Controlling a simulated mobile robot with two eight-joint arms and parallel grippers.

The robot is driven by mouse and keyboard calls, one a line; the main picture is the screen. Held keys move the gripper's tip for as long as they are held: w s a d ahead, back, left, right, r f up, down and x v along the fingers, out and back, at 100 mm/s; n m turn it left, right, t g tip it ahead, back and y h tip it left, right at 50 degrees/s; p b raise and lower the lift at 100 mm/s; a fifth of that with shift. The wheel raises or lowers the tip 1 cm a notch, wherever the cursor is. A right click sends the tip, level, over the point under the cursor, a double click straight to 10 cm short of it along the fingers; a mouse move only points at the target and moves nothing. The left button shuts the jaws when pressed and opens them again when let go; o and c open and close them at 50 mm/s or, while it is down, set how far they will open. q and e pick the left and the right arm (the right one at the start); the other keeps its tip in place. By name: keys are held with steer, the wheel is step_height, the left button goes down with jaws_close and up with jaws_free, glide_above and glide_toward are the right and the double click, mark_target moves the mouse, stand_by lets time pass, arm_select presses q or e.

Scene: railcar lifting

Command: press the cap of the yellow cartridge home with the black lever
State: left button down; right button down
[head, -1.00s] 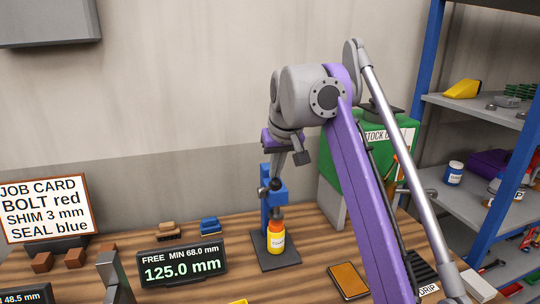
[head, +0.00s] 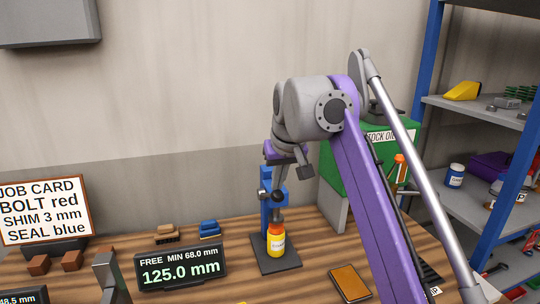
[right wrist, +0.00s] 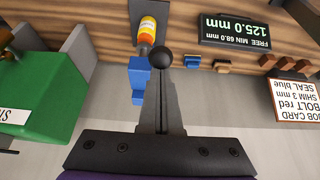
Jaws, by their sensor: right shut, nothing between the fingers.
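The yellow cartridge (head: 277,245) stands upright on the black base of a small blue press (head: 267,212). Its orange cap shows as a short band at the top, with a dark press part directly above it. The black lever's round knob (head: 277,197) is in front of the press column. My right gripper (head: 278,180) is shut and empty, pointing down, with its tips right at the knob. In the right wrist view the knob (right wrist: 161,57) is just beyond the shut fingertips, and the cartridge (right wrist: 148,33) lies past it. I cannot tell if the tips touch the knob.
A display (head: 181,267) reading 125.0 mm stands left of the press. A green box (head: 345,165) is close on the right.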

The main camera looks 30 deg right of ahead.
mark_target(279, 196)
steer(key=shift+f, duration=0.5)
steer(key=shift+s+a+f+b, duration=0.1)
steer(key=shift+s+f+b, duration=0.25)
steer(key=shift+f+b, duration=0.15)
steer(key=shift+s+a+f+b, duration=0.1)
steer(key=shift+s+f+b, duration=0.25)
steer(key=shift+f, duration=0.25)
steer(key=shift+w+d+f, duration=0.15)
steer(key=shift+w+f, duration=0.1)
steer(key=shift+f, duration=0.1)
steer(key=shift+s+a+f+b, duration=0.1)
steer(key=shift+s+f+b, duration=0.3)
steer(key=shift+f+b, duration=0.3)
steer(key=shift+s+a+f+b, duration=0.1)
steer(key=shift+s+f+b, duration=0.35)
steer(key=shift+f, duration=0.35)
